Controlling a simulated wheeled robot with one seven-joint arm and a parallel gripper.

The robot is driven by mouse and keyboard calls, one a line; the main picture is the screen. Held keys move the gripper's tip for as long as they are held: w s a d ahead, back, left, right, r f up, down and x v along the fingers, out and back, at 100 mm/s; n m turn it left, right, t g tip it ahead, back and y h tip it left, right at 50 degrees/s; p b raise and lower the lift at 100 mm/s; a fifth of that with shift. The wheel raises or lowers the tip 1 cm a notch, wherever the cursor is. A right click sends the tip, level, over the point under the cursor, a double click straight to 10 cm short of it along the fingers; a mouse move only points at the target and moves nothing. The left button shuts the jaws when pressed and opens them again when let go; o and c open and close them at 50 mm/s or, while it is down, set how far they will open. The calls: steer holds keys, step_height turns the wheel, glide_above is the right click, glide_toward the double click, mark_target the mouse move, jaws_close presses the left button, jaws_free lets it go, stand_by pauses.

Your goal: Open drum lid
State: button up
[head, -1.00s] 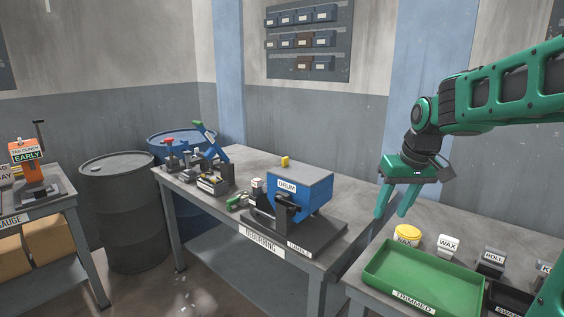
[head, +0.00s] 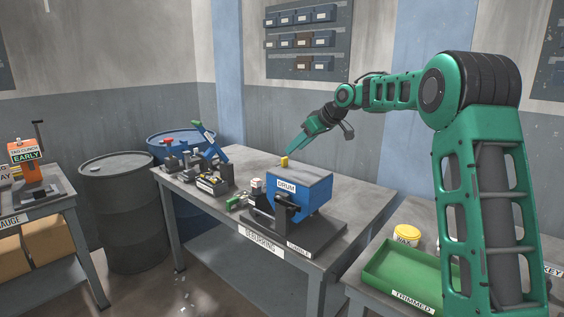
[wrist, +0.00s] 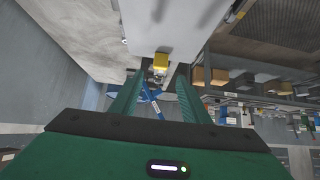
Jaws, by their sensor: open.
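The blue drum (head: 312,193), labelled DRUM, sits in a dark tumbler stand (head: 310,237) on the middle table. Its flat grey lid (head: 300,177) looks shut. A small yellow block (head: 284,161) shows at the lid's far left edge; I cannot tell if it is fixed to the lid. My gripper (head: 291,150) is open and empty, just above and behind the drum, with its fingers pointing down and left. In the wrist view the yellow block (wrist: 160,63) shows between and beyond the two open fingers (wrist: 160,78), apart from them.
Small fixtures, one with a raised blue lever (head: 203,132), stand at the table's left end. A green TRIMMED tray (head: 400,272) and a yellow WAX tub (head: 406,236) are on the right table. A dark barrel (head: 120,210) stands left. The table right of the drum is clear.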

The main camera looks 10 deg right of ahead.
mark_target(283, 158)
steer(key=x, duration=0.8)
steer(key=shift+w+a+f, duration=0.1)
steer(key=shift+w+f, duration=0.1)
jaws_close()
steer(key=shift+a, duration=0.3)
steer(key=shift+r, duration=0.15)
